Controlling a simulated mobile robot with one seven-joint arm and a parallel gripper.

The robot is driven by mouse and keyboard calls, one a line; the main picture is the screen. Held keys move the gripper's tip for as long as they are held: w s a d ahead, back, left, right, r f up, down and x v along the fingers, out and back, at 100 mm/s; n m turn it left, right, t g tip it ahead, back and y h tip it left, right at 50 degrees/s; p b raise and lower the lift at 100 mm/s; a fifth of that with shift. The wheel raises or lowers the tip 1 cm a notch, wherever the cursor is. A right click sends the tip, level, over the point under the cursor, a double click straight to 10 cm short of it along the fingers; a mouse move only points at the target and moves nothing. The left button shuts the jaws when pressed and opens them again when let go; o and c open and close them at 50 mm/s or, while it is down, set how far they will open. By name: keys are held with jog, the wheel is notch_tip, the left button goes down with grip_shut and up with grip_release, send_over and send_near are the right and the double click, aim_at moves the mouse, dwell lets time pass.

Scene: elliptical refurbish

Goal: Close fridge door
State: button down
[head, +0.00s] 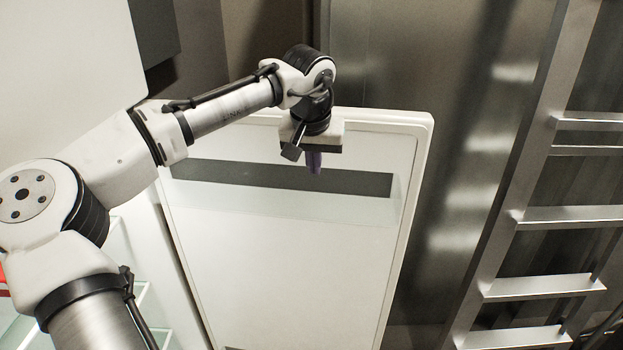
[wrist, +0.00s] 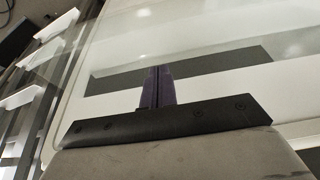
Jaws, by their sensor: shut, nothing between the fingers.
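The fridge door (head: 290,262) stands open in the head view, its white inner side with a dark strip and a clear shelf facing me. The fridge body (head: 62,50) is at the left, with glass shelves (head: 130,262) inside, partly hidden by my arm. My gripper (head: 314,172) is shut and empty, pointing down in front of the upper part of the door's inner side. In the wrist view, the purple fingers of my gripper (wrist: 158,72) are together, with the door's inner side (wrist: 225,40) behind them. I cannot tell whether they touch the door.
A metal ladder (head: 560,216) stands at the right of the head view. A metal wall (head: 455,130) is behind the door. A red item (head: 3,275) shows at the far left edge, inside the fridge.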

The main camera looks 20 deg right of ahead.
aim_at(311, 218)
jog(key=x, duration=0.3)
jog(key=shift+f+p, duration=0.2)
jog(key=shift+p, duration=0.15)
jog(key=s, duration=0.1)
jog(key=s+a+p, duration=0.1)
jog(key=s, duration=0.1)
jog(key=shift+a+r, duration=0.2)
jog(key=shift+s+f, duration=0.2)
jog(key=shift+s, duration=0.05)
jog(key=shift+a, duration=0.15)
